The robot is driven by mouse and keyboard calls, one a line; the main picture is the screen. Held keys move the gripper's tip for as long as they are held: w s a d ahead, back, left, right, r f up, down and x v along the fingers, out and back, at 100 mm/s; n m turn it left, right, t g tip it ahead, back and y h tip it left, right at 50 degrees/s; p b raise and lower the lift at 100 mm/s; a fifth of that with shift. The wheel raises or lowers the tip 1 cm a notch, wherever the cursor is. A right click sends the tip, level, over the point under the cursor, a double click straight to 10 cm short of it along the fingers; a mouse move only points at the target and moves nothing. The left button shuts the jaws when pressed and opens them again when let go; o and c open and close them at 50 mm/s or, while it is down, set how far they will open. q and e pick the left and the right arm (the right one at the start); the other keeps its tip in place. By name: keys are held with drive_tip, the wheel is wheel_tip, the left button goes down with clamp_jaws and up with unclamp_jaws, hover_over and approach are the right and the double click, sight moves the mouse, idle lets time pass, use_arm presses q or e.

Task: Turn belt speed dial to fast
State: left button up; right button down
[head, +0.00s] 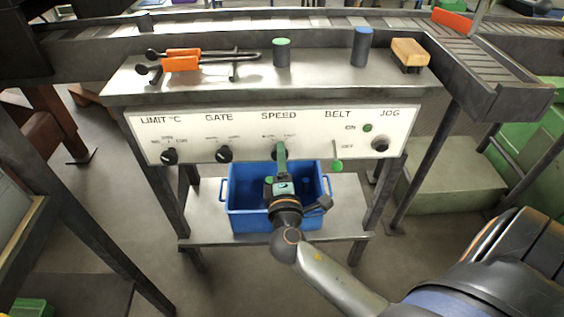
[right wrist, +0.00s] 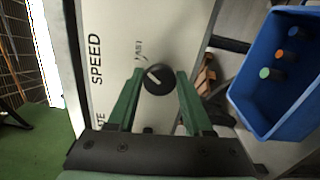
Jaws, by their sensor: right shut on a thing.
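The speed dial (right wrist: 158,80) is a round black knob with a white mark, on the white panel (head: 250,123) under the word SPEED. In the right wrist view its white mark slants to the upper left, roughly toward a small label that seems to read FAST. My right gripper (head: 280,150) is at the dial, and its green fingers hide most of it in the head view. In the right wrist view my right gripper (right wrist: 160,75) is shut on the dial, one fingertip on each side. My left gripper is not in view.
Beside it are the gate dial (head: 223,154), limit dial (head: 169,156), green-knobbed belt lever (head: 337,164) and jog knob (head: 380,145). A blue bin (head: 246,222) stands on the shelf below.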

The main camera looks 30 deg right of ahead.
drive_tip(key=shift+r, duration=0.1)
idle(0.4)
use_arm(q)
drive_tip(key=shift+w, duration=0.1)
use_arm(e)
drive_tip(key=shift+c, duration=1.5)
unclamp_jaws()
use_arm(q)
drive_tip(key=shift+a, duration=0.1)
